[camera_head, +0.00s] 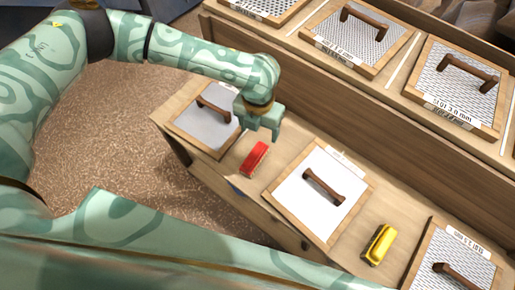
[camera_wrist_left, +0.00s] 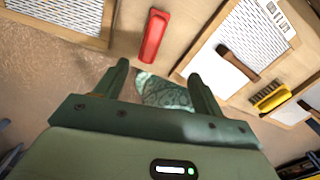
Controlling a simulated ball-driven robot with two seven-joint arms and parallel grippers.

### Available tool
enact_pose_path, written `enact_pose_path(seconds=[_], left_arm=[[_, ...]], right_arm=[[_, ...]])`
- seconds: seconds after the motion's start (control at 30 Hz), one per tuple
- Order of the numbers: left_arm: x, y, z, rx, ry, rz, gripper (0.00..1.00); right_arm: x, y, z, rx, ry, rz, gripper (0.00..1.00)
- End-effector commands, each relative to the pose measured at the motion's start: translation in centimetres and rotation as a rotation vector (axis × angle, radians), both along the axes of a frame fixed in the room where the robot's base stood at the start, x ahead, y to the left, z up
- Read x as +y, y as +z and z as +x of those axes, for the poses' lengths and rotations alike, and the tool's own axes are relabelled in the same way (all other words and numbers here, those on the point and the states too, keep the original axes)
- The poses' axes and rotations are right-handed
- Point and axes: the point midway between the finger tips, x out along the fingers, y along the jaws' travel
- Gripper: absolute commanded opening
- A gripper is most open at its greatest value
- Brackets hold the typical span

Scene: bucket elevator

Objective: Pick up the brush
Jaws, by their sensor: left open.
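A red brush-like object (camera_head: 255,158) lies on the wooden bench (camera_head: 232,168) between two framed panels; its bristles are not visible. It also shows in the left wrist view (camera_wrist_left: 154,36), beyond the fingertips. A yellow brush (camera_head: 379,244) lies further right on the bench, and its dark bristles show in the left wrist view (camera_wrist_left: 270,96). My left gripper (camera_head: 262,132) is above the bench, just behind the red object in the head view. In the left wrist view its two fingers (camera_wrist_left: 160,78) are apart with nothing held between them. My right gripper is out of view.
A grey framed panel (camera_head: 193,124) with a brown handle lies left of the red object, a white one (camera_head: 302,207) right of it. Another mesh panel (camera_head: 452,262) lies at the lower right. A raised shelf (camera_head: 400,95) with several mesh panels runs behind the bench.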

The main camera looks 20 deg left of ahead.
Motion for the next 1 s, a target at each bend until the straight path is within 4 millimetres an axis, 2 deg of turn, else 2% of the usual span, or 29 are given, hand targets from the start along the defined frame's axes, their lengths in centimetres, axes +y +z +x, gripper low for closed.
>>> enact_pose_path(seconds=[0.13,0.23,0.5,0.6,0.7,0.87,1.0], left_arm=[[0.5,-0.1,-0.1,0.004,-0.098,0.024,0.69],[0.5,-1.1,0.0,0.005,-0.124,0.024,0.69],[0.5,-7.9,-0.1,0.009,-0.124,0.023,0.69],[0.5,-9.8,-0.1,0.006,-0.124,0.023,0.69],[0.5,-10.9,-0.1,0.004,-0.123,0.022,0.69],[0.6,-11.6,0.0,0.002,-0.124,0.022,0.69],[1.0,-13.4,-0.1,0.004,-0.122,0.022,0.69]], right_arm=[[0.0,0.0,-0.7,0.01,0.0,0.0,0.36],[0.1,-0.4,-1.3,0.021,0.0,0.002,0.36],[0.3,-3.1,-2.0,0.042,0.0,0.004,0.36],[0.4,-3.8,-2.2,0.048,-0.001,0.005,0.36],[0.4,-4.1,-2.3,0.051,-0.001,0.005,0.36],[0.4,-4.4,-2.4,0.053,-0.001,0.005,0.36],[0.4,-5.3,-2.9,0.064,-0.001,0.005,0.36]])
